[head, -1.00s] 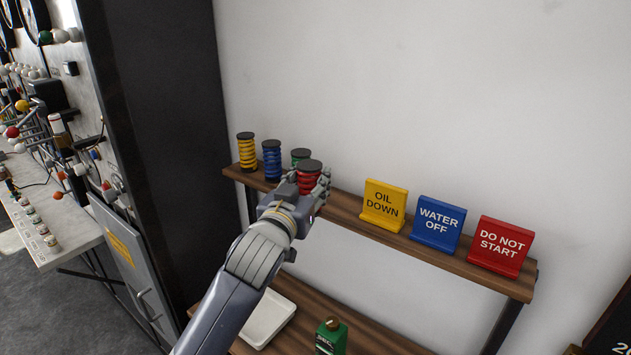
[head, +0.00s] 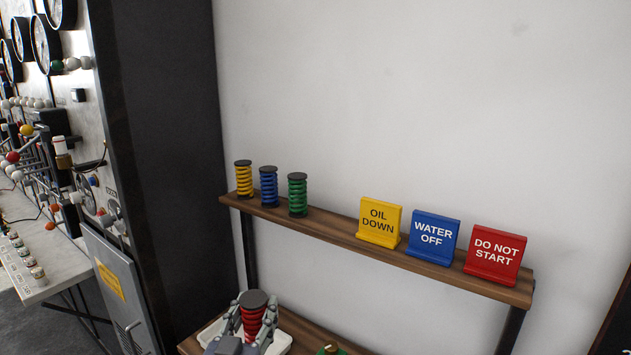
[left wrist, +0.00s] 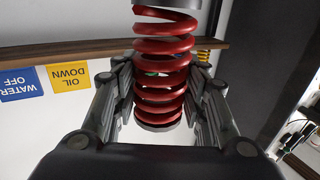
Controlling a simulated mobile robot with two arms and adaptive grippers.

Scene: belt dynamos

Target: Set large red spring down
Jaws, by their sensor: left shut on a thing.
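The large red spring (head: 252,318) has a dark cap and stands upright in my left gripper (head: 250,325), low in the head view. It is over or in the white tray (head: 277,341) on the lower shelf; I cannot tell whether its base touches the tray. In the left wrist view the red spring (left wrist: 163,70) sits between the two fingers of my left gripper (left wrist: 160,95), which are shut on it. My right gripper is not in view.
Yellow (head: 244,179), blue (head: 268,187) and green (head: 297,195) springs stand on the upper wooden shelf (head: 335,232). Yellow (head: 379,221), blue (head: 433,236) and red (head: 495,255) signs stand to their right. A green container (head: 331,350) is partly visible below. A control panel is at left.

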